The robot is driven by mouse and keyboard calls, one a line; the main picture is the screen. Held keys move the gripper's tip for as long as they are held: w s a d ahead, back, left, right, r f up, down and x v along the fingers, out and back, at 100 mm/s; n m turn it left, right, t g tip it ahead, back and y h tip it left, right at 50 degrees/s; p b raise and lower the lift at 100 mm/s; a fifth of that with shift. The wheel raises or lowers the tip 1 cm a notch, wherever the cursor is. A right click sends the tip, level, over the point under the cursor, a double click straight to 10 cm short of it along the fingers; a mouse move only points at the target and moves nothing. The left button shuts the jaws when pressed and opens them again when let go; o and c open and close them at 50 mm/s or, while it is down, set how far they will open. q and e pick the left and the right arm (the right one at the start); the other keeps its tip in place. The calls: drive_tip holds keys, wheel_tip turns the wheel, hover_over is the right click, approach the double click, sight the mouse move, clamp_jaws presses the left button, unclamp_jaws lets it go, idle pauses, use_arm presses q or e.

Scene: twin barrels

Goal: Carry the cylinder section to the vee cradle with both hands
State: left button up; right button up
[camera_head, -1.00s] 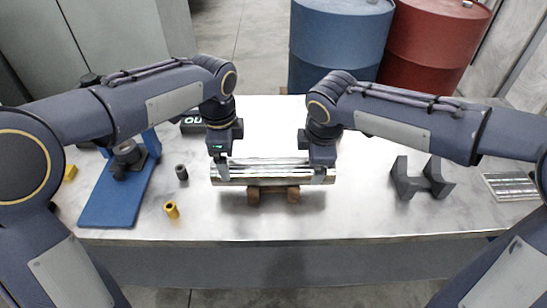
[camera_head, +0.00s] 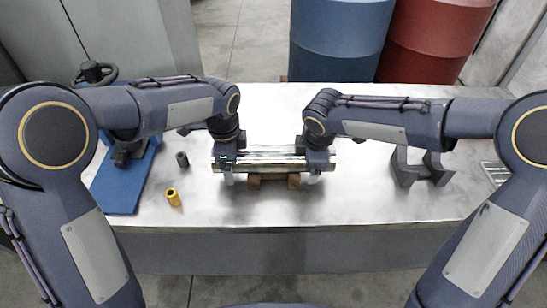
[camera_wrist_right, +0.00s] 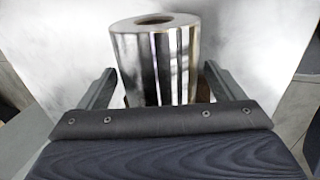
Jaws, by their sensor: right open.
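The shiny metal cylinder section (camera_head: 272,155) lies on its side, left to right, on brown wooden blocks (camera_head: 273,183) on the table. My left gripper (camera_head: 228,176) is down at its left end, one finger showing in front; whether it grips is unclear. My right gripper (camera_head: 315,174) is down at its right end. In the right wrist view the open fingers of this gripper (camera_wrist_right: 155,92) stand on either side of the cylinder (camera_wrist_right: 157,65), with gaps; its hollow end shows. The dark grey vee cradle (camera_head: 422,168) stands empty to the right, partly behind my right arm.
A blue stand (camera_head: 122,188) is at the left of the table (camera_head: 350,205). A yellow cylinder (camera_head: 173,197) and a dark grey one (camera_head: 182,160) stand between it and my left gripper. A metal piece (camera_head: 494,174) lies right of the cradle. Blue and red barrels stand behind.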

use_arm(q)
clamp_jaws()
use_arm(e)
clamp_jaws()
use_arm(q)
drive_tip(key=shift+w+r, duration=0.1)
drive_tip(key=shift+r, duration=0.1)
use_arm(e)
drive_tip(key=shift+w+r, duration=0.15)
drive_tip(key=shift+r, duration=0.15)
